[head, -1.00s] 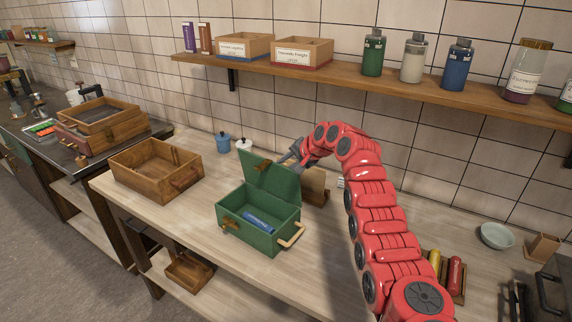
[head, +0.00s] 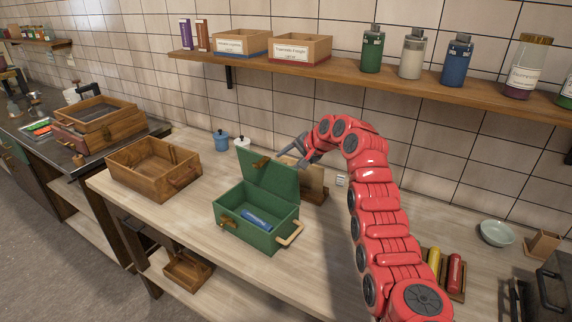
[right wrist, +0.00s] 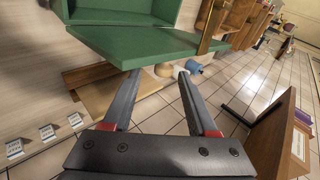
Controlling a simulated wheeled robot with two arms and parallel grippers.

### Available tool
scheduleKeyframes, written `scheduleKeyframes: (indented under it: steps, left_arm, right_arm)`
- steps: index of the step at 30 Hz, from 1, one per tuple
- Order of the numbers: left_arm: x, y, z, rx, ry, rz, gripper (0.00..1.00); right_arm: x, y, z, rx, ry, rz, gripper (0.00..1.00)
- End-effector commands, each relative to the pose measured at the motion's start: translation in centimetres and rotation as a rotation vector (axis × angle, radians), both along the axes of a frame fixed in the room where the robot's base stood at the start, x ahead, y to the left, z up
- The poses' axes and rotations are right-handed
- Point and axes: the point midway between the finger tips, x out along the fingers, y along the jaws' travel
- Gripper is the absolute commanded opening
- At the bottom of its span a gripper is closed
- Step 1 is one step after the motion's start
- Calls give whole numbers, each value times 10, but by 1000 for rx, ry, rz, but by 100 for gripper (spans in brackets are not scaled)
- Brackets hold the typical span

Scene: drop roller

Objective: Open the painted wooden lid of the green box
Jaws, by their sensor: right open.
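The green box (head: 248,229) stands on the wooden worktable with its lid (head: 270,178) raised, leaning back from the rear edge. A blue cylinder (head: 256,218) lies inside. In the right wrist view, my right gripper (right wrist: 158,76) is open and empty. Its fingers point at the lid (right wrist: 130,45), and the box body (right wrist: 110,12) shows beyond. I cannot tell whether a fingertip touches the lid. My left gripper is not in view.
A wooden box (head: 150,174) stands left of the green box. A blue jar (head: 221,142) and a wooden block (head: 313,190) are behind it. A shelf with bottles (head: 373,55) and cartons runs above. Yellow and red cylinders (head: 454,270) lie at the right.

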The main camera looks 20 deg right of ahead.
Motion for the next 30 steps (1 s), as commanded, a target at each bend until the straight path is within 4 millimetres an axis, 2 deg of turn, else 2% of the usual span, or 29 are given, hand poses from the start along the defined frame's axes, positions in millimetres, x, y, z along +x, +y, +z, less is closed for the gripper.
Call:
scheduleKeyframes:
  steps: [5,9,18,23,30]
  left_arm:
    - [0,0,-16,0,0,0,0]
    - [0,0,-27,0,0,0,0]
    - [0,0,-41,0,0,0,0]
    - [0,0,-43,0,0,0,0]
    - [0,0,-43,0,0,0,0]
  right_arm:
    - [-24,-12,23,-4,-9,-3,59]
    - [-50,-24,51,-6,-7,-2,59]
    - [-90,-42,92,-4,1,-2,59]
    - [-97,-45,102,-3,0,-2,59]
    - [-98,-45,103,-2,1,-1,59]
